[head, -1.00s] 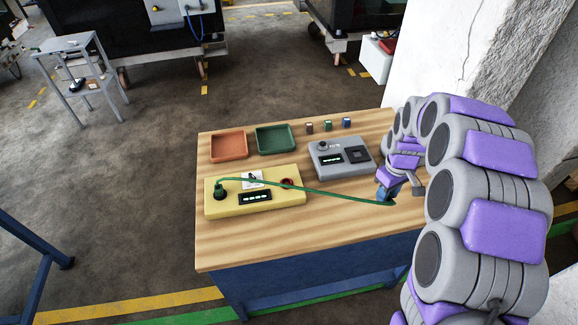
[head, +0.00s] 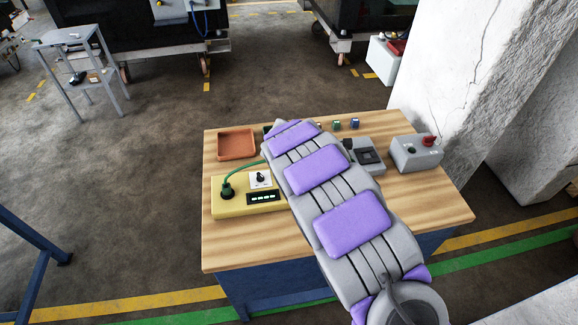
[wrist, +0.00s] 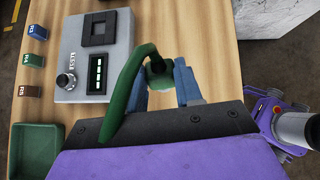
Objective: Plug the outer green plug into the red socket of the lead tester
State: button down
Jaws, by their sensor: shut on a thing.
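The yellow lead tester (head: 232,208) lies on the near left of the wooden bench in the head view. A green plug (head: 227,191) stands in its left socket, and a green cable rises from it toward my arm. My arm hides the tester's right end, including the red socket. My gripper is hidden behind the arm in the head view. In the wrist view my gripper (wrist: 164,86) is shut on the outer green plug (wrist: 157,70), which has a green cable (wrist: 121,95) curving back from it. The plug appears held above the bench.
A grey meter (wrist: 112,32) with a display stands nearby, and small coloured blocks (wrist: 36,61) lie beside it. An orange tray (head: 236,144) and a green tray (wrist: 37,138) are on the bench. A grey box with a red knob (head: 416,153) is at the right. The bench's front right is clear.

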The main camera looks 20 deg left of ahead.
jog(key=s+a+n+t+y, duration=0.1)
jog(key=a+n+t, duration=0.1)
jog(key=a, duration=0.3)
jog(key=s+a+n+t+y, duration=0.1)
jog(key=a+n+t+y, duration=0.1)
jog(key=a, duration=0.3)
jog(key=s+a+f+n+t+y, duration=0.1)
jog(key=a+n+t, duration=0.2)
jog(key=a, duration=0.3)
jog(key=shift+a+n, duration=0.1)
jog(key=shift+n, duration=0.3)
jog(key=shift+d+f+y+b, duration=0.15)
jog(key=shift+d+f+b, duration=0.1)
jog(key=shift+f+b, duration=0.35)
jog(key=shift+d+f+y+b, duration=0.2)
jog(key=shift+f+b, duration=0.2)
jog(key=shift+b, duration=0.3)
jog(key=shift+a+f+b, duration=0.35)
jog(key=shift+f+b, duration=0.2)
jog(key=shift+f, duration=0.15)
jog(key=shift+a+f+b, duration=0.3)
jog(key=shift+f+b, duration=0.2)
jog(key=shift+f, duration=0.2)
jog(key=shift+d+r, duration=0.1)
jog(key=shift+d, duration=0.4)
jog(key=shift+a, duration=0.35)
jog(key=shift+s+d, duration=0.1)
jog(key=shift+d, duration=0.2)
